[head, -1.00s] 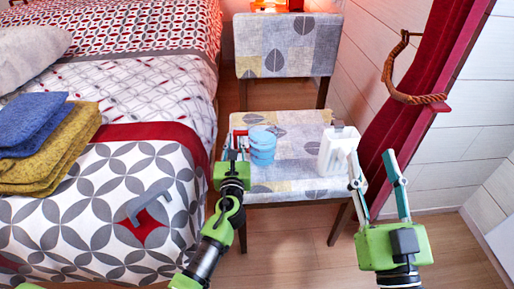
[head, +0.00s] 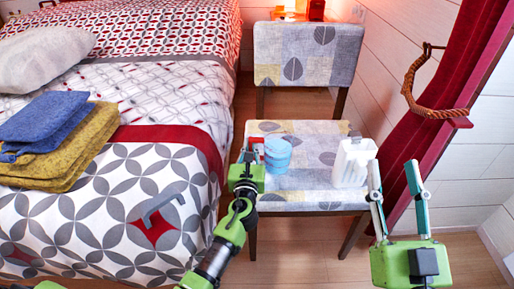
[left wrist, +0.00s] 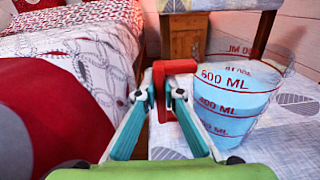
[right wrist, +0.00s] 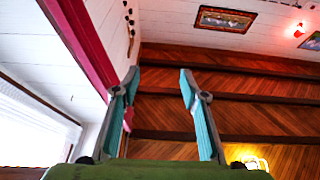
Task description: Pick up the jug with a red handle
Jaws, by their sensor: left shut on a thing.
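The jug (head: 278,155) is a translucent blue measuring jug over the left part of the chair seat. In the left wrist view the jug (left wrist: 235,108) stands upright, with red volume marks and a red rim line. Its red handle (left wrist: 176,68) sits between the fingertips of my left gripper (left wrist: 165,92), which is shut on it. In the head view my left gripper (head: 248,160) is at the jug's left side and partly hides the handle. I cannot tell whether the jug's base touches the seat. My right gripper (head: 394,178) is open and empty, right of the chair; it also shows in the right wrist view (right wrist: 158,80).
A white container (head: 352,163) stands on the right of the patterned chair seat (head: 308,190). The bed (head: 110,205) lies left, with folded blue and mustard cloths (head: 45,135). A red curtain (head: 440,95) with a rope tie (head: 415,85) hangs right.

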